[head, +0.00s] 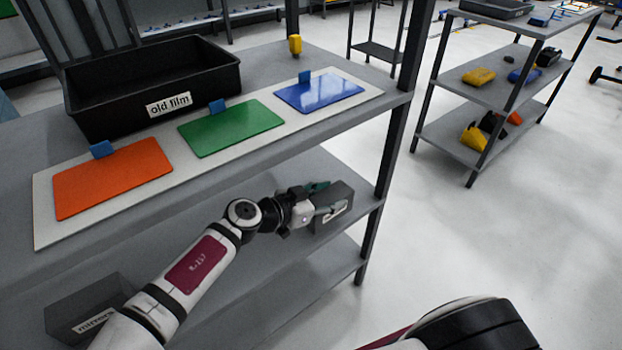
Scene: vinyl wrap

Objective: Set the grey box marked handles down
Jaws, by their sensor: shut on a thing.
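The grey box marked handles (337,213) is at the right end of the middle shelf (262,215), near the shelf's right post. Its label faces me, but the text is too small to read surely. My gripper (318,200) is at the left side of the box and is shut on it. The fingers partly cover the box's left part. The box looks upright, close over or on the shelf; I cannot tell whether its underside touches.
Another grey box, marked mirrors (88,308), stands at the lower left. Above are a black bin marked old film (150,85) and orange (112,178), green (231,128) and blue (318,92) panels. The shelf's right post (388,150) is close to the held box.

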